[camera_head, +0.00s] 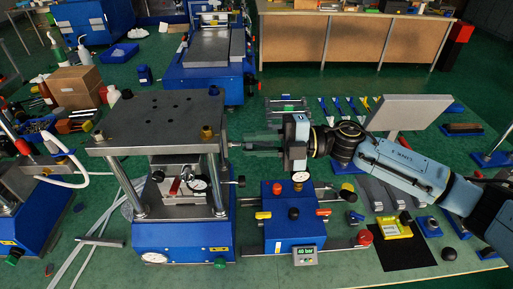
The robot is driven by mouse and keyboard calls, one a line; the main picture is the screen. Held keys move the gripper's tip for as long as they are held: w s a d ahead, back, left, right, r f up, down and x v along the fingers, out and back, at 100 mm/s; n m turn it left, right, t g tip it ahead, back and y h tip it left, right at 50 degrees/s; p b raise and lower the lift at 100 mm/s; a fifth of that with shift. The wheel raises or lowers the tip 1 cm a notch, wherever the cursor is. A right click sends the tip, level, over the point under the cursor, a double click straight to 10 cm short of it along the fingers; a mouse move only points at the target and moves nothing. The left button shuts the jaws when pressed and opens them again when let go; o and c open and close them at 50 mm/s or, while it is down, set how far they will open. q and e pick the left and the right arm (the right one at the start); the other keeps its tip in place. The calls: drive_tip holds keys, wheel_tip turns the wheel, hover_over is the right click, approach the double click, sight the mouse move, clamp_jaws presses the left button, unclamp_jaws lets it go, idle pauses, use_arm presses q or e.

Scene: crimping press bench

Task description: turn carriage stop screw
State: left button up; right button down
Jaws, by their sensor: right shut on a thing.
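My right arm comes in from the right, and its right gripper (247,146) points left at the upper right side of the crimping press. The gripper is shut, its fingertips at a small screw-like part, the carriage stop screw (234,145), beside the press's right column. The fingers and the small size hide most of that part. The press has a grey top plate (155,118), bright columns (214,180) and a blue base (180,238). A dial gauge (199,183) sits between the columns. My left gripper is not in view.
Below my right gripper stands a blue control box (291,222) with a gauge (300,177) and coloured knobs. A yellow fixture (393,228) lies on a black mat (405,254) to the right. A second blue machine (208,80) stands behind. A cardboard box (75,86) is at the left.

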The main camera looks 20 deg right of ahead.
drive_tip(key=n+b, duration=0.3)
drive_tip(key=n, duration=0.1)
drive_tip(key=shift+n, duration=0.4)
idle(0.4)
drive_tip(key=c, duration=1.3)
unclamp_jaws()
drive_tip(key=b+v, duration=0.2)
drive_tip(key=v, duration=1.1)
drive_tip(key=shift+d+b, duration=0.2)
drive_tip(key=shift+b, duration=0.1)
